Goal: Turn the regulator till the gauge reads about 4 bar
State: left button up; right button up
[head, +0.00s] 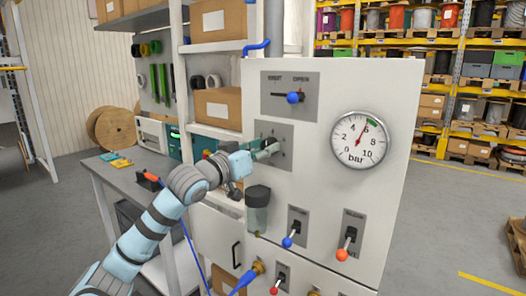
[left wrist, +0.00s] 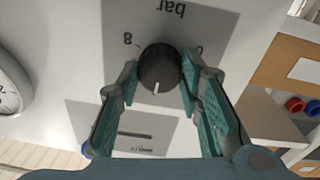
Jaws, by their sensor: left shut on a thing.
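The regulator is a dark round knob (left wrist: 160,68) with a white mark, on a grey plate with a bar scale on the white panel. In the left wrist view its mark points down. My left gripper (left wrist: 158,88) is shut on it, one teal finger on each side. In the head view my left gripper (head: 268,150) is at the regulator plate (head: 287,130) and hides most of the knob. The round gauge (head: 359,140) is to its right. Its red needle points a little right of the top, between 4 and 6. My right gripper is out of view.
A blue-handled lever (head: 293,98) sits above the regulator. A dark filter bowl (head: 258,208) hangs below, near my wrist. A grey workbench (head: 115,175) stands at the left.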

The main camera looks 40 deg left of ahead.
aim_at(273, 106)
pick_arm(q)
jog(key=shift+n+b, duration=0.3)
jog(key=shift+n, duration=1.5)
jog(key=shift+r, duration=0.1)
jog(key=o, duration=1.2)
notch_tip(273, 106, up, 10)
jog(key=shift+w+f, duration=0.1)
jog(key=shift+c, duration=0.2)
